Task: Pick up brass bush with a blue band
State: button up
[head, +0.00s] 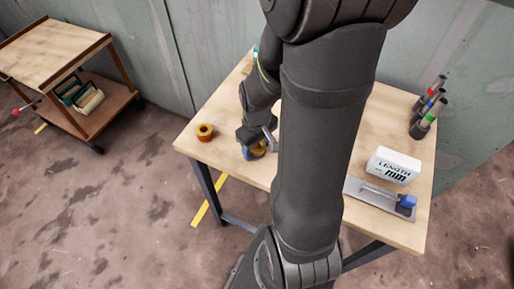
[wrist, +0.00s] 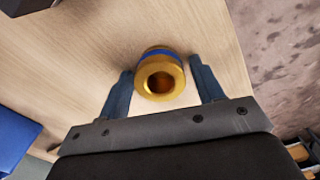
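The brass bush with a blue band (wrist: 160,84) is in the upper middle of the wrist view, on the light wooden table. Its open bore faces the camera and the blue band shows on its far part. My gripper (wrist: 160,88) is open, with one blue-grey finger on each side of the bush and a visible gap on both sides. In the head view, the bush (head: 259,149) shows only in part beside my gripper (head: 252,151), at the table's near left part. My arm hides much of the table's middle there.
Another brass bush with a red-orange band (head: 205,132) stands at the table's left corner. A white box (head: 393,166), a grey tool with a blue part (head: 405,204) and several dark cylinders with coloured bands (head: 430,108) are on the right. A wooden cart (head: 52,55) stands apart at left.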

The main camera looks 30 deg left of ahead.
jog(key=c, duration=1.1)
jog(key=shift+o, duration=0.2)
jog(key=shift+r, duration=0.1)
